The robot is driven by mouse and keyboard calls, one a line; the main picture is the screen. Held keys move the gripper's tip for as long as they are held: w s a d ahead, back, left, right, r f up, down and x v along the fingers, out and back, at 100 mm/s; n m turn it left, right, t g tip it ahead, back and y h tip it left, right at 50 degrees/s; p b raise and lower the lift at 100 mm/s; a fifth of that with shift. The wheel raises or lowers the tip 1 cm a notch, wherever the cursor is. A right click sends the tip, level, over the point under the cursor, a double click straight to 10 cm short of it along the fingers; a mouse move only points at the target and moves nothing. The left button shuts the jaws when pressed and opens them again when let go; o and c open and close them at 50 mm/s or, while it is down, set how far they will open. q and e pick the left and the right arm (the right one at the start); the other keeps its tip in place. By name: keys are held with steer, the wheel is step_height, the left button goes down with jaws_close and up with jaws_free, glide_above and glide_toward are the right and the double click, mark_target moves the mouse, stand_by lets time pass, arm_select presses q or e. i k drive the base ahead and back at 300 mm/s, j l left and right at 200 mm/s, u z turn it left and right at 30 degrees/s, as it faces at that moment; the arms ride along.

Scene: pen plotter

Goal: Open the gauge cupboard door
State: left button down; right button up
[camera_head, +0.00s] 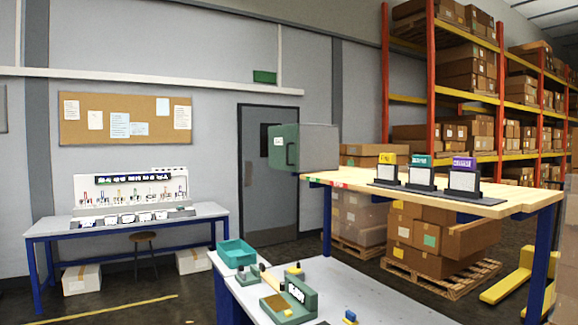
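The gauge cupboard (318,149) is a small grey box with a green front, standing at the far left end of the wooden-topped table in the head view. Its green door (284,148) appears shut, with a dark handle near its right side and a small white label on its left. The inside of the cupboard is hidden. Neither of my grippers shows in the head view.
The wooden-topped table (519,198) carries three labelled stands, yellow (387,160), teal (420,163) and purple (463,165). A lower table (372,295) in front holds a teal tray (237,253) and a green device (298,297). Loaded shelving stands behind at right.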

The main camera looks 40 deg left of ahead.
mark_target(284, 140)
steer(key=u, duration=1.25)
steer(key=i+j, duration=0.35)
steer(key=i, duration=0.15)
steer(key=i+j+u, duration=0.1)
steer(key=i+j, duration=0.25)
steer(key=i, duration=0.15)
steer(key=i+j, duration=0.3)
steer(key=i, duration=0.2)
